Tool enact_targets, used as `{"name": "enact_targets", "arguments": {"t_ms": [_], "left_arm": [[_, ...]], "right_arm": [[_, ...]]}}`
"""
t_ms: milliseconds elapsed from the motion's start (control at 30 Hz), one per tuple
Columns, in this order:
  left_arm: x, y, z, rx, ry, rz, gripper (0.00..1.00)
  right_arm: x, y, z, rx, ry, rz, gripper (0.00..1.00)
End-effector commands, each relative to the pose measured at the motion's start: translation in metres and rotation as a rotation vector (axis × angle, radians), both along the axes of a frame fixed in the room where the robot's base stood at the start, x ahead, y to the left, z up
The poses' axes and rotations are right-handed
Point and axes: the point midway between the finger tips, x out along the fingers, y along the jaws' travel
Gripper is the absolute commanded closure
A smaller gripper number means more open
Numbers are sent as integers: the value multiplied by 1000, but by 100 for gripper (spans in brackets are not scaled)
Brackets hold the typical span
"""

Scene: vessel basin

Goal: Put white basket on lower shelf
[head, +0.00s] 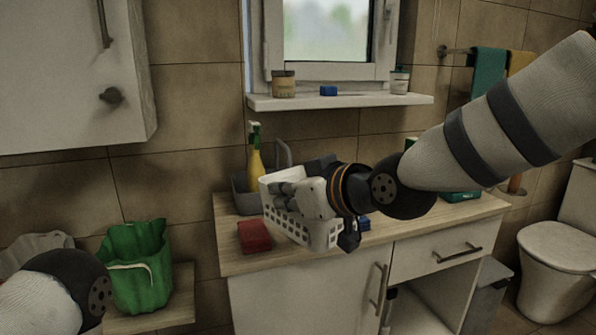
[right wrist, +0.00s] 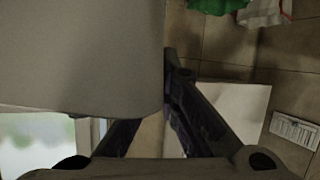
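A white basket (head: 312,232) with slotted sides is at the front left of the wooden countertop in the head view. My right gripper (head: 288,196) comes in from the right and overlaps the basket's top. Whether it grips the rim, and whether the basket rests or hovers, cannot be told. In the right wrist view, the right gripper's dark fingers (right wrist: 168,95) show, partly hidden by a large pale surface (right wrist: 80,55) that I cannot identify. My left arm is at the lower left; its gripper is out of view. An open space (head: 425,295) shows under the drawer.
A red sponge (head: 254,237) lies left of the basket, with a yellow spray bottle (head: 255,163) behind. A windowsill (head: 345,102) holds jars above. A toilet (head: 555,265) is at right.

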Motion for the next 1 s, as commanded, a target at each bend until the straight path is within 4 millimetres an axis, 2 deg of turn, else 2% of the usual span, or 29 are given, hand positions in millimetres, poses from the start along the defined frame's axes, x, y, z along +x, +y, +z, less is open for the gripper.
{"name": "enact_targets", "arguments": {"t_ms": [100,467,767,867,1000], "left_arm": [[0,0,0,0,0,0,72],[0,0,0,0,0,0,72],[0,0,0,0,0,0,72],[0,0,0,0,0,0,72],[0,0,0,0,0,0,72]], "right_arm": [[0,-1,0,0,-1,-1,100],[4,-37,-17,2,1,-2,100],[-4,-96,-54,3,3,21,100],[-13,-118,-71,3,4,40,100],[-36,-148,-98,3,5,81,100]]}}
